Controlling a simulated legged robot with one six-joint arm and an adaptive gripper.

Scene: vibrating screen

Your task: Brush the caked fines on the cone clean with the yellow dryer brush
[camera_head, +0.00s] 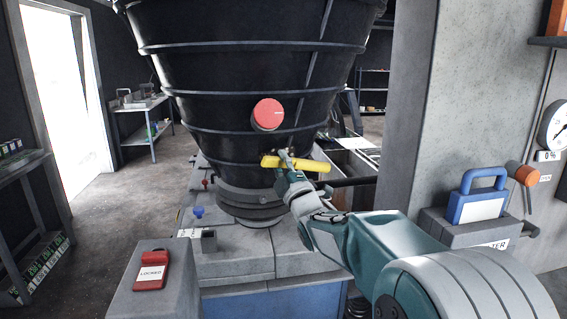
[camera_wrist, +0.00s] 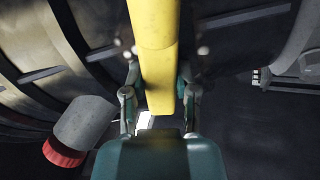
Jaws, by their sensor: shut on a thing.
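The black ribbed cone (camera_head: 230,90) fills the upper middle of the head view, and its dark curved wall (camera_wrist: 90,30) fills much of the wrist view. My gripper (camera_head: 285,161) is at the lower part of the cone, shut on the yellow brush (camera_head: 312,166). The brush lies nearly level across the fingers. In the wrist view, the yellow handle (camera_wrist: 155,45) runs up from between the fingers. Small pale blurred spots (camera_wrist: 203,50) show on either side of it; I cannot tell if these are caked fines. The bristles are hidden, so contact with the cone cannot be told.
A red round knob (camera_head: 267,115) sticks out of the cone above my gripper. A red "LOCKED" device (camera_head: 151,272) sits on a grey block at front left. A blue padlock-shaped piece (camera_head: 481,200) and a concrete pillar (camera_head: 409,110) stand at right.

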